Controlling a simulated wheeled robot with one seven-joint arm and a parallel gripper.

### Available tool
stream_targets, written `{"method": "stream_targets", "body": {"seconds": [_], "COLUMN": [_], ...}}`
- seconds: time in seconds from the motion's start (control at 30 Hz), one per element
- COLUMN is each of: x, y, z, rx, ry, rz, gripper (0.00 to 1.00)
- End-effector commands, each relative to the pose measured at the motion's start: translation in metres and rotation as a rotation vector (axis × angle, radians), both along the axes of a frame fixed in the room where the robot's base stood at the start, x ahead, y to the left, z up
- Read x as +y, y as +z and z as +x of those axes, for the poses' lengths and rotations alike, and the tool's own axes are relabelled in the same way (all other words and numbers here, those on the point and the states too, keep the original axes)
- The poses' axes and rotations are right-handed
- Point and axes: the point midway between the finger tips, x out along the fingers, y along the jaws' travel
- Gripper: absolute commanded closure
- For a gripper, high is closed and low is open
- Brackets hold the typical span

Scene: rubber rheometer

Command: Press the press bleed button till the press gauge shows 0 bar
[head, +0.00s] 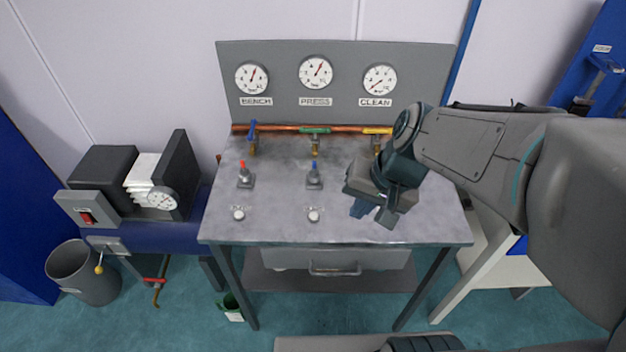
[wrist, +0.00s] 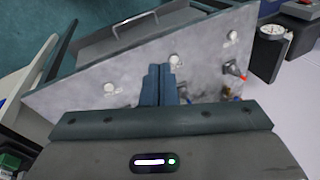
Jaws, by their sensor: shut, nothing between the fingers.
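The PRESS gauge (head: 316,72) is the middle dial on the grey back panel; its needle points up and to the right, and its numbers are too small to read. The white press bleed button (head: 314,215) is the middle button near the bench's front edge; it also shows in the wrist view (wrist: 174,61). My gripper (head: 364,211) is shut and empty, above the bench to the right of that button. In the wrist view my closed fingers (wrist: 160,70) appear just beside the button. They seem apart from it.
The BENCH gauge (head: 252,77) and CLEAN gauge (head: 380,79) flank the PRESS one. The bench bleed button (head: 238,214) is to the left; another white button (wrist: 110,88) shows in the wrist view. A red-topped regulator (head: 244,175) and blue-topped regulator (head: 314,176) stand behind the buttons.

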Motion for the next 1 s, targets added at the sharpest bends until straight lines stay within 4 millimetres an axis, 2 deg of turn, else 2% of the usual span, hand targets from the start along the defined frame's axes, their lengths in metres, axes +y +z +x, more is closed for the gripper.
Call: {"method": "stream_targets", "body": {"seconds": [0.2,0.33,0.5,0.7,1.0], "x": [0.042,0.058,0.067,0.069,0.07], "y": [-0.03,-0.05,-0.077,-0.094,-0.096], "z": [0.055,0.088,0.123,0.143,0.145], "rx": [0.156,0.236,0.312,0.35,0.355], "ry": [-0.254,-0.426,-0.622,-0.745,-0.762], "rz": [0.286,0.427,0.553,0.619,0.628], "gripper": [1.0,1.0,1.0,1.0,1.0]}}
